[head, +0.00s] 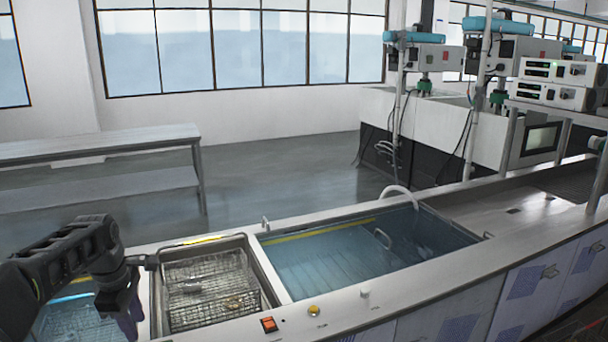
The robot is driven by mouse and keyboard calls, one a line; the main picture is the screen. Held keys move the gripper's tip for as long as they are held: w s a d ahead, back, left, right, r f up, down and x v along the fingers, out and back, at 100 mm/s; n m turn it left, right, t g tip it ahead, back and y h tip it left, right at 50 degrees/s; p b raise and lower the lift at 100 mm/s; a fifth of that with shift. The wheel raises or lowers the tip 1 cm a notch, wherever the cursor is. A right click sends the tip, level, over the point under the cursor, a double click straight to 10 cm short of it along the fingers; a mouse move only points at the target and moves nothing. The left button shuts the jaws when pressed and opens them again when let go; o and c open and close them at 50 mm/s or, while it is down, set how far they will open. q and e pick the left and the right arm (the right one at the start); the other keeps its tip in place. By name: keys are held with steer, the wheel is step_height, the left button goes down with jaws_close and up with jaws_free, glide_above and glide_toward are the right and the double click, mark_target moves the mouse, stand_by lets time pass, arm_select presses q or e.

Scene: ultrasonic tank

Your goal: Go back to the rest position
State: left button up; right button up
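My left gripper (126,312) comes in from the left on its dark arm and points down at the left part of the tank bench, by the left edge of the wire basket's bay. Its fingers are dark and partly cut off at the bottom, so whether they are open or shut is unclear. A wire basket (212,312) sits in the bay right of the gripper, with small items lying in it. The water-filled tank (330,262) lies further right. My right gripper is not in view.
A red switch (268,324) and a yellow button (313,310) sit on the bench's front rim. A grey table (90,148) stands at the back left. Machines with teal tops (413,37) stand at the back right. Open floor lies between them.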

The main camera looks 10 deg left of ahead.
arm_select(q)
steer(key=w+d+f+m+t+h, duration=0.1)
steer(key=w+d+f+m, duration=0.2)
steer(key=f, duration=0.2)
steer(key=w+d+f+m+t, duration=0.1)
steer(key=w+d+f+m, duration=0.15)
steer(key=f+m, duration=0.2)
steer(key=s+d+f+m+t+h, duration=0.1)
steer(key=s+d+f+m, duration=0.25)
steer(key=d+f, duration=0.5)
steer(key=s+d+f+m+h, duration=0.1)
steer(key=s+d+f+m, duration=0.25)
steer(key=d+f, duration=0.55)
steer(key=s+d+f+m+g, duration=0.1)
steer(key=s+d+f, duration=0.3)
steer(key=s, duration=0.4)
steer(key=s+d+f+m+g+b, duration=0.1)
steer(key=s+d+f, duration=0.3)
steer(key=s, duration=0.5)
steer(key=s+d+f+m+g+h+b, duration=0.1)
steer(key=s+d+f, duration=0.3)
steer(key=s, duration=0.5)
steer(key=shift+s+f+m+g, duration=0.25)
steer(key=shift+f+m+g, duration=0.1)
steer(key=shift+g, duration=0.35)
